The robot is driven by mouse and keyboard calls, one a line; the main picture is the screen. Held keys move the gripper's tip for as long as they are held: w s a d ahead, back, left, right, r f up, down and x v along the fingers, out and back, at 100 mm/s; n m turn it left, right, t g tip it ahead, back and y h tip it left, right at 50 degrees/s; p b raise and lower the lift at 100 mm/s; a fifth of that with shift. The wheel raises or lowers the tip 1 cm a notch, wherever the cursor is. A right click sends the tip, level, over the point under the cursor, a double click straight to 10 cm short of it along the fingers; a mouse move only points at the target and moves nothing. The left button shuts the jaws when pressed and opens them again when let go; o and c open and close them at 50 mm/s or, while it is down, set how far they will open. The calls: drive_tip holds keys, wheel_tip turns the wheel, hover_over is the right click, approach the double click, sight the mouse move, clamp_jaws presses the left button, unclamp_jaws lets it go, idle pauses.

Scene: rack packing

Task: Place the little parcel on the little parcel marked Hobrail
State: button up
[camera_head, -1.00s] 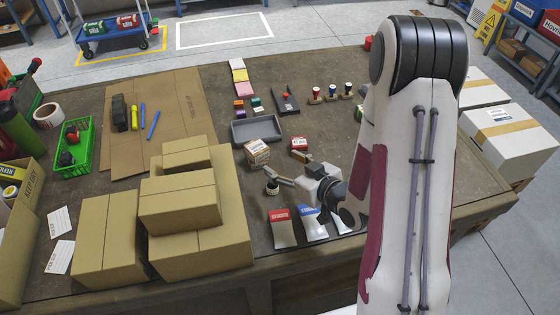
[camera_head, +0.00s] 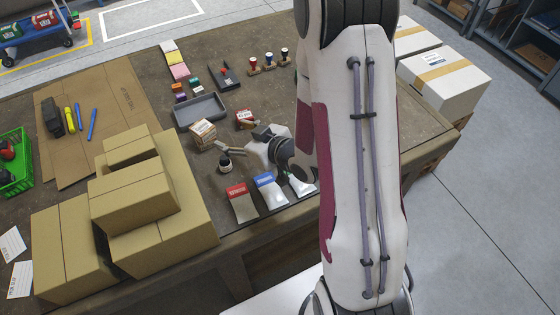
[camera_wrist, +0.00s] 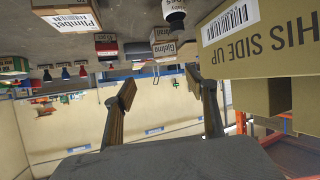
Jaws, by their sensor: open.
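A little brown parcel with a white label (camera_head: 203,132) stands on the table left of my gripper (camera_head: 236,135). In the wrist view, where the table is at the top, this spot shows two parcels in line: one whose label seems to read "Gjelmo" (camera_wrist: 166,48) and one with a partly legible label (camera_wrist: 162,32). They look stacked and touching, the "Gjelmo" one on top. My gripper also shows in the wrist view (camera_wrist: 162,85), its fingers wide apart with nothing between them.
A dark jar (camera_head: 225,163) stands close to my near finger, and a red box (camera_head: 244,118) close to the far one. A grey tray (camera_head: 201,112) lies behind. Pouches (camera_head: 242,203) lie in front. Large cartons (camera_head: 135,190) are stacked at left.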

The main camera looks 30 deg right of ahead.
drive_tip(key=s+d+r+m+g+h, duration=0.1)
drive_tip(key=s+d+r+h, duration=0.25)
drive_tip(key=r, duration=0.35)
drive_tip(key=s+d+r+m+g+h, duration=0.1)
drive_tip(key=s+d+r+g+h, duration=0.1)
drive_tip(key=s+r, duration=0.3)
drive_tip(key=s+a+r+m+g, duration=0.1)
drive_tip(key=s+r, duration=0.3)
drive_tip(key=s, duration=0.5)
drive_tip(key=s+a+r+m+g+y, duration=0.1)
drive_tip(key=s+a+r, duration=0.3)
drive_tip(key=s, duration=0.6)
drive_tip(key=shift+s+a+m+g, duration=0.15)
drive_tip(key=shift+m+g, duration=0.15)
drive_tip(key=shift+g, duration=0.4)
drive_tip(key=shift+r, duration=0.1)
